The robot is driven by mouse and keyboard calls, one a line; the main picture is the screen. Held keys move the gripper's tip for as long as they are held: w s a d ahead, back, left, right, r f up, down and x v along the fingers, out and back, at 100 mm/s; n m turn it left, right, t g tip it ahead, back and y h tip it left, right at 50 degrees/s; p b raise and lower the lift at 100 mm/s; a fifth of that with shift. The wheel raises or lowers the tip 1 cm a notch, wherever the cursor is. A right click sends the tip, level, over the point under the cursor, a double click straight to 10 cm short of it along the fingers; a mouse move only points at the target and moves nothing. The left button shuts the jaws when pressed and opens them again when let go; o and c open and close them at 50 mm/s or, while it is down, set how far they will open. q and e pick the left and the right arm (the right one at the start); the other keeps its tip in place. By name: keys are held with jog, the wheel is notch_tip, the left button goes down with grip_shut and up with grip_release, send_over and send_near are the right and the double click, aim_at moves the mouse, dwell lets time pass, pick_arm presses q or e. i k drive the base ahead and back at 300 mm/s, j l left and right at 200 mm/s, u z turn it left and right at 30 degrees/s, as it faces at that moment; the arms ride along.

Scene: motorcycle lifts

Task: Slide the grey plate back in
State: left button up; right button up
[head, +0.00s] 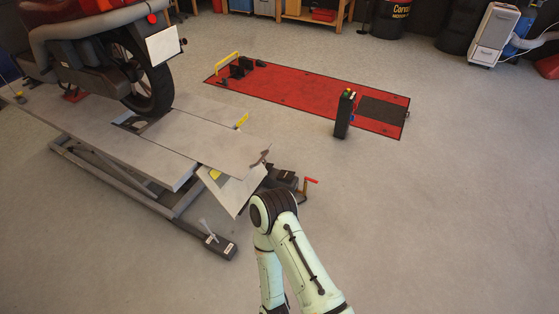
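The grey plate (228,147) lies on the rear end of the motorcycle lift (97,132). It extends past the edge of the neighbouring deck plates, towards the right. A small dark brown patch shows at its outer right corner; I cannot tell what it is. A lighter flap (236,190) slopes down below that end. One of my pale green arms comes in from the bottom, its dark joint close in front of the flap and plate end.
A motorcycle's rear wheel (142,80) stands on the lift just left of the plate. A red lever (311,181) sticks up right of the lift's end. A black control box (345,114) stands by a red floor lift (300,95).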

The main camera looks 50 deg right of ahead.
aim_at(234, 154)
jog(key=z, duration=1.45)
jog(key=i+j, duration=0.15)
jog(key=i, duration=0.3)
jog(key=i+j, duration=0.15)
jog(key=i, duration=0.25)
jog(key=i+j, duration=0.15)
jog(key=i, duration=0.3)
